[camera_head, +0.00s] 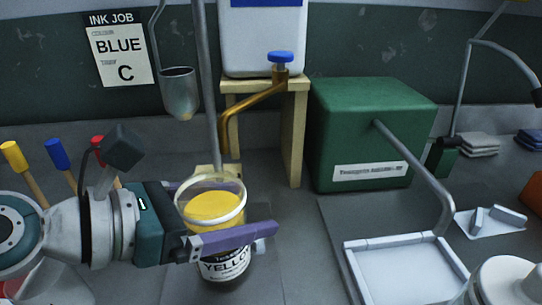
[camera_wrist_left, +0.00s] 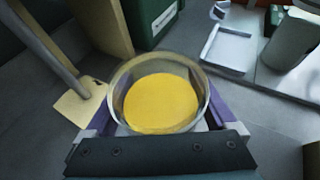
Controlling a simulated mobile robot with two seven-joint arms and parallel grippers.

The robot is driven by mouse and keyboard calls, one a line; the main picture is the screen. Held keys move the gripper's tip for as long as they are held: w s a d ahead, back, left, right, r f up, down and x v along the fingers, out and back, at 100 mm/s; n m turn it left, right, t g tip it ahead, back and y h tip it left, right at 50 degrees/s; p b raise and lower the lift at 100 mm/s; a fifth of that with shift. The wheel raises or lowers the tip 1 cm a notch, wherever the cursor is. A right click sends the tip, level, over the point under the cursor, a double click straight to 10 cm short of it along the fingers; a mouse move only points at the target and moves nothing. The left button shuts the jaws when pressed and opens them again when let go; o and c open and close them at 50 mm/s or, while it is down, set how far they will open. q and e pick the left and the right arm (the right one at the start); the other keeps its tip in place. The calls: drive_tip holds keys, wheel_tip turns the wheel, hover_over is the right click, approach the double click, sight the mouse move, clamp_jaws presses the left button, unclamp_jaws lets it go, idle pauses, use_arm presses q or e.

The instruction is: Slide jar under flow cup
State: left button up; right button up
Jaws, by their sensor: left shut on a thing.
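A clear jar (camera_head: 225,266) with a "YELLOW" label and yellow contents stands upright, open at the top. My left gripper (camera_head: 245,212) comes in from the left, its purple fingers on either side of the jar, shut on it. In the left wrist view the jar (camera_wrist_left: 160,100) sits between the fingers, its yellow surface visible from above. The grey metal flow cup (camera_head: 180,93) hangs beside an upright pole (camera_head: 204,80), higher than the jar and a little left of it in the picture. Whether the jar touches the bench is hard to tell. My right gripper does not show.
The stand's pale base plate (camera_wrist_left: 82,110) lies close behind the jar. A brass spout (camera_head: 240,107) with a blue knob juts from a white container (camera_head: 262,45) on a wooden stand (camera_head: 297,130). A green box (camera_head: 365,125) and a white-framed tray (camera_head: 395,240) are to the right.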

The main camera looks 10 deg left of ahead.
use_arm(q)
drive_tip(key=shift+w+f, duration=0.1)
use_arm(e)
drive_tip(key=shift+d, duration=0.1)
use_arm(q)
drive_tip(key=o, duration=1.6)
drive_tip(key=shift+f, duration=0.1)
drive_tip(key=shift+c, duration=0.2)
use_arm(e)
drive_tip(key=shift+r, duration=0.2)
use_arm(q)
drive_tip(key=v, duration=1)
